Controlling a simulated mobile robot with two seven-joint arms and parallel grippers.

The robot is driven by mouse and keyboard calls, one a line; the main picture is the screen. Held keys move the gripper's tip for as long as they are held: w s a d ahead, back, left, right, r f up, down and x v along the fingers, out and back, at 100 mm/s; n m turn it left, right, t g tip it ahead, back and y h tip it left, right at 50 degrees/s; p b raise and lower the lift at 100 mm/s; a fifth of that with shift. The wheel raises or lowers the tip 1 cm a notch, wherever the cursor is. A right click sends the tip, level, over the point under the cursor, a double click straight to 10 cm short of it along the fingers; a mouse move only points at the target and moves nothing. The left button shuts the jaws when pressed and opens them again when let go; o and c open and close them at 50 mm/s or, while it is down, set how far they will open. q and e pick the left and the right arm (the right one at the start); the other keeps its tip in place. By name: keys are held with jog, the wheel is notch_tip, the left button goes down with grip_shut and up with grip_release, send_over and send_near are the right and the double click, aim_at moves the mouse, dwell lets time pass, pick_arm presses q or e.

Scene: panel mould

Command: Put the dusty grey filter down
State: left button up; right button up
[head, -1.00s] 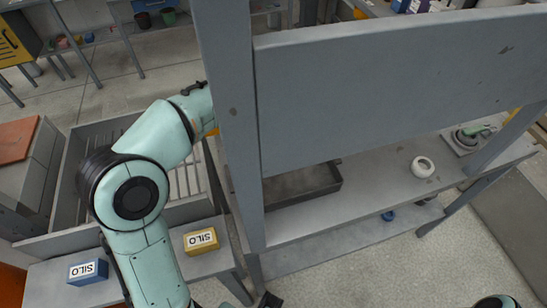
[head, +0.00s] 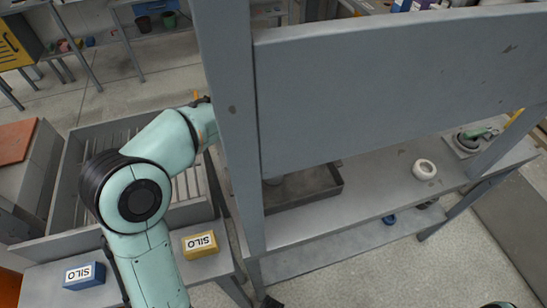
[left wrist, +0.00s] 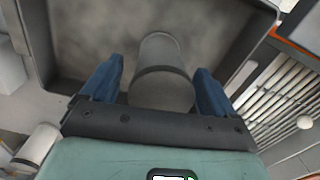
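The grey filter (left wrist: 160,85) is a cylinder with a dark band. In the left wrist view it is between the blue fingers of my left gripper (left wrist: 160,90), which flank it closely; its near end is partly hidden by the gripper. Below it is the dusty floor of a dark shallow tray (left wrist: 240,20). The post and panel hide my left gripper there.
A grey post (head: 232,110) and wide panel (head: 400,90) stand in front of the bench (head: 375,195). The bench between tray and ring is clear.

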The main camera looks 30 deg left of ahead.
pick_arm(q)
notch_tip(320, 180, up, 12)
jog(key=p, duration=0.3)
jog(key=shift+r, duration=0.2)
pick_arm(e)
jog(key=r, duration=0.1)
jog(key=w+r, duration=0.1)
jog(key=r, duration=0.1)
jog(key=shift+w, duration=0.1)
